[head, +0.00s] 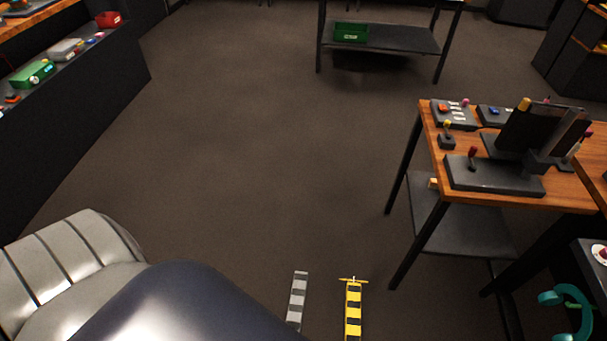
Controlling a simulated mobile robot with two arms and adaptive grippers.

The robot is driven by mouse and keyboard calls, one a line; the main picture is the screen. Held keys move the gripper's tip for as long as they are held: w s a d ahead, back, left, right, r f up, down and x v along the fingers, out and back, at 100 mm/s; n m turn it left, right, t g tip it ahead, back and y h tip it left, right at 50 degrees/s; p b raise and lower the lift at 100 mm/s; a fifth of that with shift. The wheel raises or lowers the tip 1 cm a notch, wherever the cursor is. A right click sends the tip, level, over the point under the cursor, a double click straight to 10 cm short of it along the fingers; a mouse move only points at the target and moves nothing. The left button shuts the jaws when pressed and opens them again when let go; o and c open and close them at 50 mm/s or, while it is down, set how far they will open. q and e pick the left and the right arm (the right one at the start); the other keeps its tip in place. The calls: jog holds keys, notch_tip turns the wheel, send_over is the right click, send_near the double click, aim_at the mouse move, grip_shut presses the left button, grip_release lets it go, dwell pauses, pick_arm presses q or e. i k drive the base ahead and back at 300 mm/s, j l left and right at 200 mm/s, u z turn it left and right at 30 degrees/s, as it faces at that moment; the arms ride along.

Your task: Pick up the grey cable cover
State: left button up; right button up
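The grey cable cover (298,298) is a narrow strip with light and dark grey bands. It lies on the dark floor at the bottom middle of the head view, running away from me. Its near end is cut off by the dark rounded shape in the foreground and the picture's bottom edge. Neither of my grippers shows in this view, and nothing is seen touching the visible part of the strip.
A yellow and black striped strip (353,310) lies just right of it. A wooden-topped table (570,190) with control panels and a dark monitor (540,130) stands at right. A shelf with a green bin (350,33) stands at the back. The middle floor is clear.

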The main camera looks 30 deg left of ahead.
aim_at(298, 291)
jog(key=k+j+u, duration=0.45)
jog(key=k+j, duration=0.5)
jog(key=k, duration=0.1)
